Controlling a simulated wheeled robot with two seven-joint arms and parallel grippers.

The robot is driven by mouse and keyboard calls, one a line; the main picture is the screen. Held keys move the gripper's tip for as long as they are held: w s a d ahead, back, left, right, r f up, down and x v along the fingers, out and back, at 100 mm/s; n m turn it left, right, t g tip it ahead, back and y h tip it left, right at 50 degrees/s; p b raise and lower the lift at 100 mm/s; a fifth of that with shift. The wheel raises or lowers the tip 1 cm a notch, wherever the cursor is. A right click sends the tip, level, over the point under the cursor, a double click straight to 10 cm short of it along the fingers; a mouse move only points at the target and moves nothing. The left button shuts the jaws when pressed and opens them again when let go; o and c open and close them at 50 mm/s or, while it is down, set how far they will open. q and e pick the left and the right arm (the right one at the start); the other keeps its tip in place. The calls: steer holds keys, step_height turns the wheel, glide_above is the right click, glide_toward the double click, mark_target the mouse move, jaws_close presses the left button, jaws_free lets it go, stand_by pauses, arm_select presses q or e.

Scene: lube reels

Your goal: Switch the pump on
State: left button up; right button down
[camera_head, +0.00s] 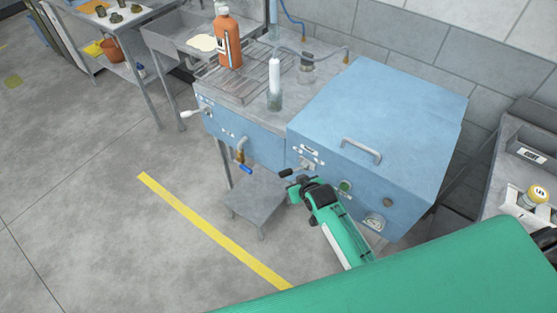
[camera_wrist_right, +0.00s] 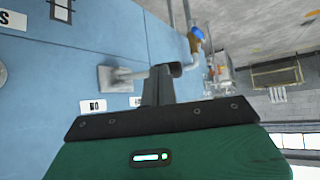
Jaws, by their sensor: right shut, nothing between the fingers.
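The blue pump cabinet (camera_head: 375,125) stands against the wall. On its front face is a lever switch (camera_head: 306,163) with a small white label above it and a black-tipped handle pointing left. In the right wrist view the lever switch (camera_wrist_right: 112,78) shows as a grey mount and rod with a dark end. Small labels are beside it, one reading ON upside down (camera_wrist_right: 93,106). My right gripper (camera_head: 293,187) is shut and empty, its fingertips just below the lever's tip. In the wrist view the fingers (camera_wrist_right: 158,80) overlap the rod; contact cannot be told.
To the left are a tap with blue handle (camera_head: 245,167), a low grey stand (camera_head: 258,203) and an orange bottle (camera_head: 228,40). Floor at the left is clear.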

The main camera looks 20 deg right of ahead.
mark_target(285, 171)
arm_select(q)
steer(key=shift+a+r+p, duration=0.25)
steer(key=shift+r+p, duration=0.15)
steer(key=shift+r, duration=0.4)
arm_select(e)
step_height(285, 171, up, 9)
steer(key=w+a, duration=0.1)
steer(key=w, duration=0.1)
steer(key=shift+w+f+t, duration=0.2)
steer(key=shift+w+t, duration=0.1)
steer(key=shift+t, duration=0.1)
steer(key=w+f+p, duration=0.1)
steer(key=f, duration=0.1)
steer(key=w+f+p, duration=0.1)
steer(key=w+f, duration=0.1)
steer(key=f, duration=0.1)
steer(key=w+f+p, duration=0.2)
steer(key=shift+w+a+f, duration=0.25)
steer(key=shift+a+f, duration=0.05)
steer(key=shift+a, duration=0.1)
steer(key=shift+s+f, duration=0.3)
steer(key=shift+s, duration=0.15)
arm_select(q)
step_height(285, 171, up, 4)
steer(key=shift+r, duration=0.15)
arm_select(e)
steer(key=shift+f, duration=0.1)
